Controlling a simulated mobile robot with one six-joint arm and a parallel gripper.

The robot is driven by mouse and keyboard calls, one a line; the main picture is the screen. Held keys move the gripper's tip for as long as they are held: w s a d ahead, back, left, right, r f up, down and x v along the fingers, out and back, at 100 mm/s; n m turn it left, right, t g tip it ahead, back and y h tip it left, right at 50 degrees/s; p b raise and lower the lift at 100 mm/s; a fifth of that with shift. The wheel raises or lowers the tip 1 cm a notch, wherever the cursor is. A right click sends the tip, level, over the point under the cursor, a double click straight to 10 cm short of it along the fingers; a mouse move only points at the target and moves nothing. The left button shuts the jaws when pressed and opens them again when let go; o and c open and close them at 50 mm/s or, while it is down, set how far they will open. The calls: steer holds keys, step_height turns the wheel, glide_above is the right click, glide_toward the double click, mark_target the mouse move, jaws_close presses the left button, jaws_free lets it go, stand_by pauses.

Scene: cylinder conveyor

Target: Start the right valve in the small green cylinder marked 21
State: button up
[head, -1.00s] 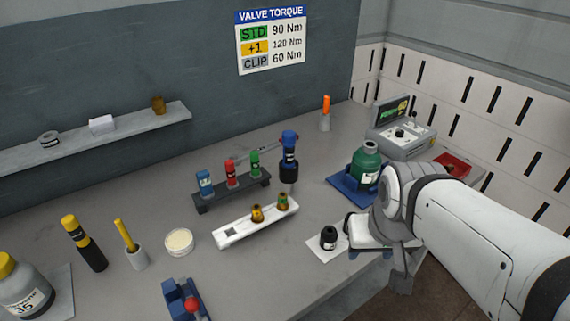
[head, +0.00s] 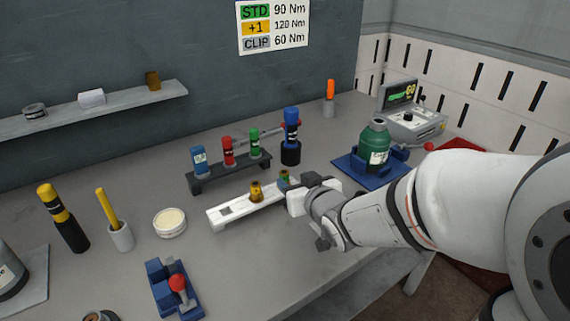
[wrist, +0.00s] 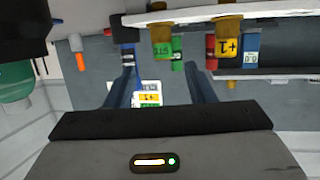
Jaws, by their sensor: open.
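The green cylinder (head: 376,148) stands upright in a blue cradle (head: 345,168), a grey neck on top; its label is too small to read. A green edge of it shows at the left of the wrist view (wrist: 14,85). On the white rack (head: 228,215) stand two brass valves. One has a yellow +1 tag (head: 256,192), also in the wrist view (wrist: 228,45). The other has a green STD tag (wrist: 162,46), partly hidden by my gripper in the head view (head: 284,178). My gripper (wrist: 158,68) is open, its fingers pointing toward the STD valve, apparently not around it.
Behind the rack, a dark stand (head: 228,175) holds blue, red and green tools. A blue-topped tool (head: 291,135) stands at its right end. A console (head: 412,125) is behind the cylinder. A wall chart (head: 272,25) lists STD 90, +1 120, CLIP 60 Nm.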

mark_target(286, 176)
steer(key=shift+a+p+x, duration=0.2)
steer(key=shift+p+x, duration=0.15)
steer(key=shift+x, duration=3.05)
steer(key=shift+s+f, duration=0.15)
jaws_close()
